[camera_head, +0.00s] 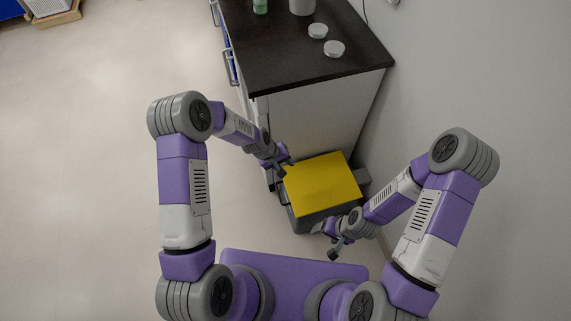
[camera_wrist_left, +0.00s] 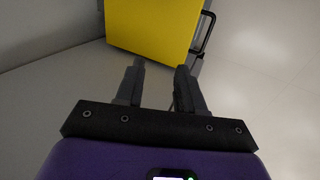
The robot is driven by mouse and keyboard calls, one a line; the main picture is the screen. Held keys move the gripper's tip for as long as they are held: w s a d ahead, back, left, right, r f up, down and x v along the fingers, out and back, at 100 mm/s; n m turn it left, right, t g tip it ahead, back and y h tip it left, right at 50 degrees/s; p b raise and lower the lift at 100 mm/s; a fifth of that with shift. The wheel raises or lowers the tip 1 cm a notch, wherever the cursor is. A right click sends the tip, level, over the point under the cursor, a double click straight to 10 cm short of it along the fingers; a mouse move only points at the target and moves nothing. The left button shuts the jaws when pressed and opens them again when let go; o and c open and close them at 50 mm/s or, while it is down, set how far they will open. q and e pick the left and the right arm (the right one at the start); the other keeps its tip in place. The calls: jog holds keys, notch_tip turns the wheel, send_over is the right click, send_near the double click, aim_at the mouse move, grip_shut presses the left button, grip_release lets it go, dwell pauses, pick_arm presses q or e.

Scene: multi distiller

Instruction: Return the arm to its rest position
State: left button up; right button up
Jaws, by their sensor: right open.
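My left gripper (camera_head: 282,167) is at the left edge of a box with a yellow top (camera_head: 322,185), in front of the dark-topped cabinet. In the left wrist view my left gripper (camera_wrist_left: 158,75) has its two fingers apart with nothing between them, and the yellow top (camera_wrist_left: 152,24) lies beyond the fingertips. My right gripper (camera_head: 335,252) is in front of the box, low and to its right. It is open, and I see nothing held in it.
The cabinet with a dark top (camera_head: 285,45) stands ahead, carrying two white round lids (camera_head: 334,48), a green item (camera_head: 260,6) and a pale container (camera_head: 302,5). A grey wall (camera_head: 480,90) is close on the right. Open floor (camera_head: 80,180) lies to the left.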

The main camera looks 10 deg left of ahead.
dwell(0.4)
pick_arm(q)
jog(key=s+a+m+g+p, duration=0.1)
jog(key=s+p, duration=0.3)
jog(key=s, duration=1.7)
jog(key=shift+s+a+r+m+p, duration=0.3)
jog(key=shift+a+m, duration=0.25)
jog(key=shift+m, duration=0.15)
